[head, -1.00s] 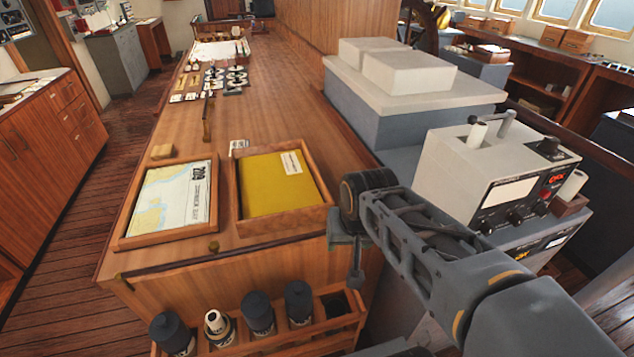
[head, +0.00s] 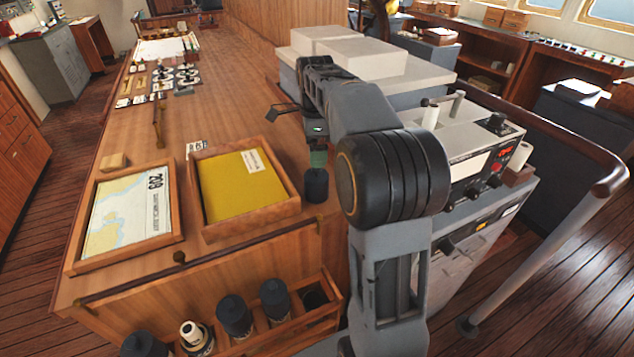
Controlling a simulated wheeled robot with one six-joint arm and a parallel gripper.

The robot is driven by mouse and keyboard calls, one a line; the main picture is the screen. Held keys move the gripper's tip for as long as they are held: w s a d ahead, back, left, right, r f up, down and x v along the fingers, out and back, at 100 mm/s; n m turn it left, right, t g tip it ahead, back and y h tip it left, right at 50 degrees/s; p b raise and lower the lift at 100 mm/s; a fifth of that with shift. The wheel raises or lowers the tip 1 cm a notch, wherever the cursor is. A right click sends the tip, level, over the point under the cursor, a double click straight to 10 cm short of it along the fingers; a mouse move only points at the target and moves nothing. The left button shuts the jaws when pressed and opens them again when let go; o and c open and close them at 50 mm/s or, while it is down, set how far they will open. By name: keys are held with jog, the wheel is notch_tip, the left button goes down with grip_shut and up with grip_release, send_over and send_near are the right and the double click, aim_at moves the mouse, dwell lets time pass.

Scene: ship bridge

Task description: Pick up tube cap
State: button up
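A small dark cylinder (head: 316,186), which looks like the tube cap, is upright at the desk's right edge, right of the yellow-filled tray. My gripper (head: 317,152) points down right above it, with a greenish part at its end meeting or nearly meeting the cylinder's top. The fingers are too small to tell whether they are open, shut or holding it. In the wooden rack (head: 262,343) at the front, several tubes have dark tops, such as one tube (head: 235,316). Another tube (head: 195,337) shows a bare white top.
A framed chart (head: 128,212) and a wooden tray (head: 247,222) with a yellow sheet lie on the desk (head: 140,150). A grey instrument box (head: 470,150) and pale boxes (head: 350,60) stand to the right. A handrail (head: 560,150) runs at far right.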

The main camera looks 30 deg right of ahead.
aim_at(315, 174)
jog(key=shift+f, duration=4.8)
jog(key=c, duration=0.9)
jog(key=shift+c, duration=0.2)
jog(key=shift+r, duration=0.2)
